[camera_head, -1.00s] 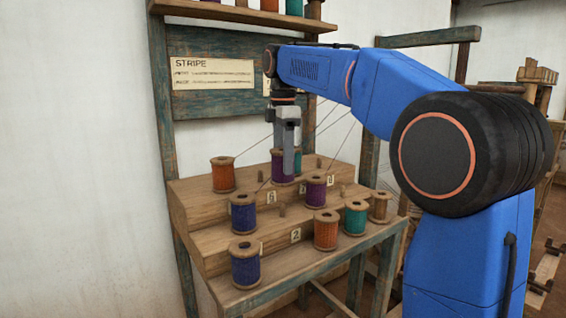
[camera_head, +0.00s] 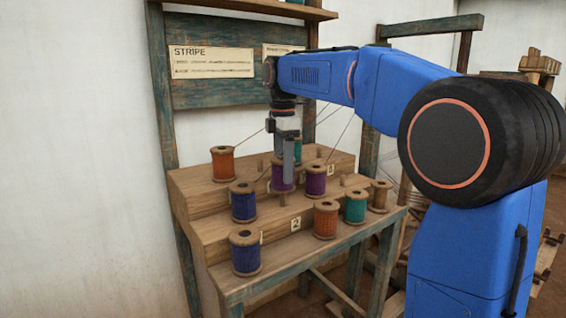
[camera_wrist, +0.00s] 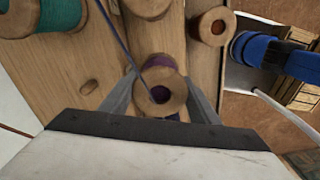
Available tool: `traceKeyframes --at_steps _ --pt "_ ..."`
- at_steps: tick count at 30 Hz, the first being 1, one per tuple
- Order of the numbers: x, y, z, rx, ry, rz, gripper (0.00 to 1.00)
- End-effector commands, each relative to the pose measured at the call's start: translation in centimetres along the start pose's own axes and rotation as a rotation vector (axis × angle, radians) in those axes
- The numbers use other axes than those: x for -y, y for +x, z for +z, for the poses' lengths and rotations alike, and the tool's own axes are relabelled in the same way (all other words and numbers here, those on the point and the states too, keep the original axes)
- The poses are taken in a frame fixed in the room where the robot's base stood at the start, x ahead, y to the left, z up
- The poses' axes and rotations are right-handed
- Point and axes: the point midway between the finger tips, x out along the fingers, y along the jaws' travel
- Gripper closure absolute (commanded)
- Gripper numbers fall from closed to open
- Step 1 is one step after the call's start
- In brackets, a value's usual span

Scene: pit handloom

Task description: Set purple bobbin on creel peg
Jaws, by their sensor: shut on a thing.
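My gripper (camera_head: 288,170) is shut on a purple bobbin (camera_head: 283,178), with its fingers pointing down over the stepped wooden creel (camera_head: 210,236). In the wrist view the held purple bobbin (camera_wrist: 160,62) is upright between the fingers, its round wooden end and dark centre hole facing the camera. A second purple bobbin (camera_head: 316,183) stands just right of it on the creel. A bare peg (camera_head: 282,198) shows below the held bobbin in the head view. I cannot tell whether the held bobbin touches the creel or any peg.
A teal bobbin (camera_head: 298,150) stands close behind. An orange bobbin (camera_head: 223,163) and a blue one (camera_head: 243,203) stand to the left. Another orange bobbin (camera_head: 326,220), a teal one (camera_head: 355,207) and a bare spool (camera_head: 381,196) stand at front right. Thin threads stretch above the creel.

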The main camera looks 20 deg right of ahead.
Motion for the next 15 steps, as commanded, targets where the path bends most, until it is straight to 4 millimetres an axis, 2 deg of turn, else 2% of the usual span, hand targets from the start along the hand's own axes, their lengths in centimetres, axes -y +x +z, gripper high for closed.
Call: traceKeyframes --at_steps 15 --pt "0.0 2.9 0.0 0.0 0.0 -0.001 0.69"
